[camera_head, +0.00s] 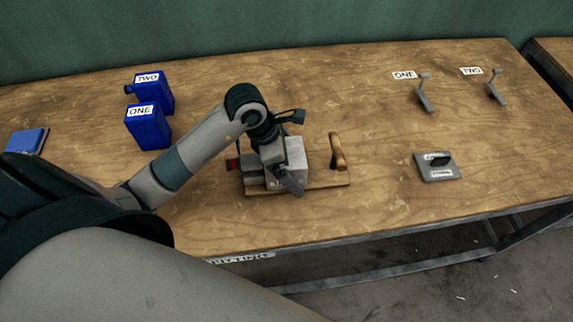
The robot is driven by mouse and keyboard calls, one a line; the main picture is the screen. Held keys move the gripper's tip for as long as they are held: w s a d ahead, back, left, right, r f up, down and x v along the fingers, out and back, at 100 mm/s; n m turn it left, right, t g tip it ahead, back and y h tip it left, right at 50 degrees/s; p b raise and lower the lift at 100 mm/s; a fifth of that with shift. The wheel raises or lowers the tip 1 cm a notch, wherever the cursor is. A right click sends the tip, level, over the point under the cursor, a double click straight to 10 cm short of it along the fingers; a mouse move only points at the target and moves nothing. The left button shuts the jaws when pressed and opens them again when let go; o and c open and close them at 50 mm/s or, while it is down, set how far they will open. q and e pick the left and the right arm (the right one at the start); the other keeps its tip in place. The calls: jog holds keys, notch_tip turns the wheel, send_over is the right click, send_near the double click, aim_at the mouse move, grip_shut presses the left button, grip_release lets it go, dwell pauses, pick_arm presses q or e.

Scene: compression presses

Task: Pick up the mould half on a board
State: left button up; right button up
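The mould half (296,153) is a grey metal block on a wooden board (328,181) near the middle of the table. An upright wooden handle (338,150) rises from the board's right end, and a small red part (232,164) shows at its left end. My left arm reaches in from the left, and my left gripper (286,181) is low over the front of the block, pointing down. The arm and gripper hide part of the block. Whether the fingers touch or grip it is unclear. My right gripper is out of view.
Blue containers labelled ONE (148,130) and TWO (155,92) stand at the left, near a blue flat object (26,141). Grey levers labelled ONE (424,93) and TWO (496,87) are at the back right.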

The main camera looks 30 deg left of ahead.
pick_arm(q)
jog(key=shift+f+b, duration=0.25)
jog(key=shift+b, duration=0.05)
jog(key=shift+c, duration=0.3)
jog(key=c, duration=1.5)
jog(key=shift+r, duration=0.1)
jog(key=shift+c, duration=1.4)
